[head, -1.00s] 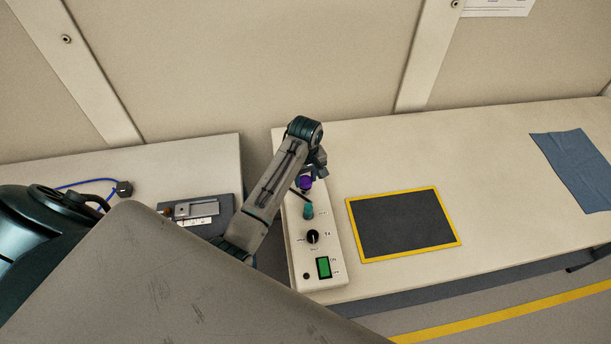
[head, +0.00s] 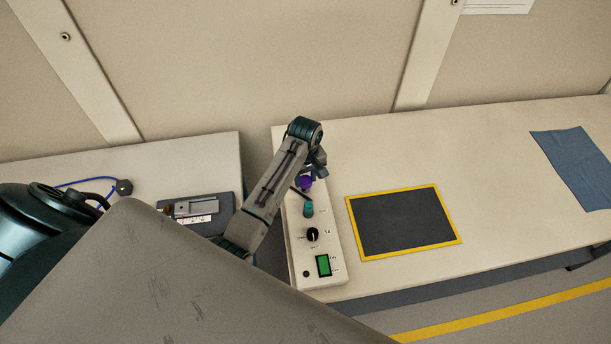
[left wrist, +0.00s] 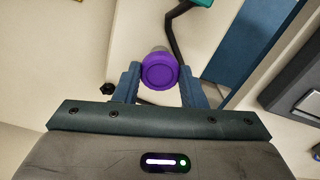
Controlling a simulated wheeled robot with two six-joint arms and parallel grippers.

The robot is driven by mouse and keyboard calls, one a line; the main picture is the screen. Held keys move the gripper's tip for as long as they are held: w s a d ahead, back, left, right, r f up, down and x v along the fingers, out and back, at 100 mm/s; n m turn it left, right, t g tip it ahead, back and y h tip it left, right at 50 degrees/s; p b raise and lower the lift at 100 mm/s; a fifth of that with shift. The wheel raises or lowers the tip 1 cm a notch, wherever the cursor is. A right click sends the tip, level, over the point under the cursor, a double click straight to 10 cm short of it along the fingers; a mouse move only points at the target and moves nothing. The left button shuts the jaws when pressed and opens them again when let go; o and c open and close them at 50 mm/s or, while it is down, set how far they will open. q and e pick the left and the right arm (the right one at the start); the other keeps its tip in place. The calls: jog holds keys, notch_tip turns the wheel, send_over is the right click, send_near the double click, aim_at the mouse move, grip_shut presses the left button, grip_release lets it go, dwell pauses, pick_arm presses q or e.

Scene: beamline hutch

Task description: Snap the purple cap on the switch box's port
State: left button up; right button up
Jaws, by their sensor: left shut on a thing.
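The purple cap (left wrist: 159,72) is between the two fingers of my left gripper (left wrist: 158,84) in the left wrist view, and the fingers are shut on it. A pale cylindrical part shows just behind the cap; I cannot tell whether the cap is seated on it. In the head view the purple cap (head: 305,183) is at the far end of the white switch box (head: 327,266), below my left gripper (head: 308,178). The box has a teal knob, a black dial and a green switch. The port itself is hidden by the cap and gripper. My right gripper is not in view.
A dark mat with a yellow border (head: 404,223) lies right of the box. A blue cloth (head: 575,168) lies farther right. A dark tray-like unit (head: 224,212) and a blue cable (head: 95,181) are on the left bench. Bare tabletop surrounds the mat.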

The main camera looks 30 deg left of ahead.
pick_arm(q)
jog(key=shift+f, duration=0.1)
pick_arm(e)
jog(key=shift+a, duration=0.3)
pick_arm(q)
jog(key=o, duration=1)
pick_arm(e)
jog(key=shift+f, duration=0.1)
pick_arm(q)
jog(key=shift+r, duration=0.5)
notch_tip(320, 180, up, 7)
jog(key=shift+f+b, duration=0.15)
jog(key=shift+b, duration=1.05)
jog(key=shift+r+p, duration=1.4)
jog(key=shift+r, duration=0.2)
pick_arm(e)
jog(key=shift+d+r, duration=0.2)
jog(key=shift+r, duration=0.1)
pick_arm(q)
jog(key=shift+f, duration=0.1)
